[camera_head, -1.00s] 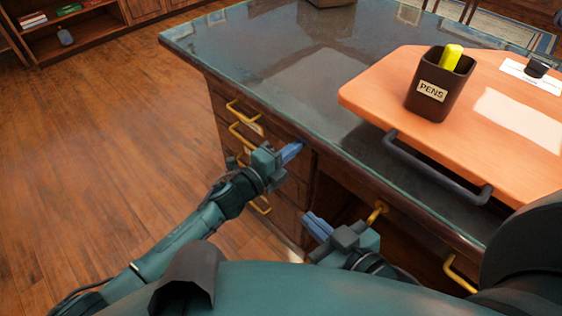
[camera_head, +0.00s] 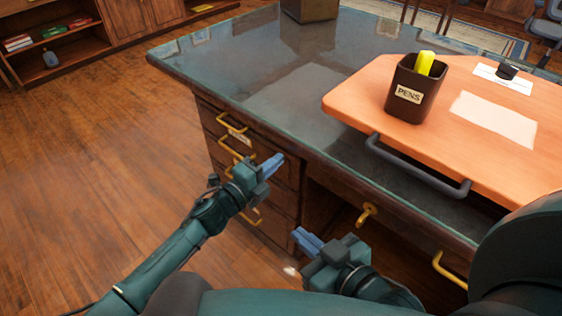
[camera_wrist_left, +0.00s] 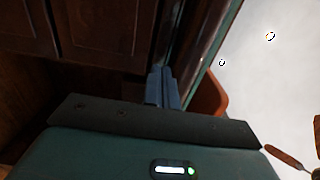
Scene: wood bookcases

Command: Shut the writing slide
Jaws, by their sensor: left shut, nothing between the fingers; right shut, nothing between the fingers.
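An orange-brown board (camera_head: 340,97) with a dark bar handle (camera_head: 415,170) along its near edge, seemingly the writing slide, lies over the dark desk top (camera_head: 250,85) on the right. A dark pen cup (camera_head: 408,95) labelled PENS stands upright on it. My left gripper (camera_head: 272,165) is shut and empty, in front of the drawers at the desk's left, apart from the handle. Its shut fingers also show in the left wrist view (camera_wrist_left: 162,88). My right gripper (camera_head: 303,240) is shut and empty, lower, before the desk's opening.
White paper (camera_head: 490,118) and a card with a dark item (camera_head: 507,72) lie on the board. Brass drawer pulls (camera_head: 236,128) and a brass key-like fitting (camera_head: 367,213) stick out from the desk front. A brown box (camera_head: 310,10) stands at the back. Floor (camera_head: 90,160) at left is clear.

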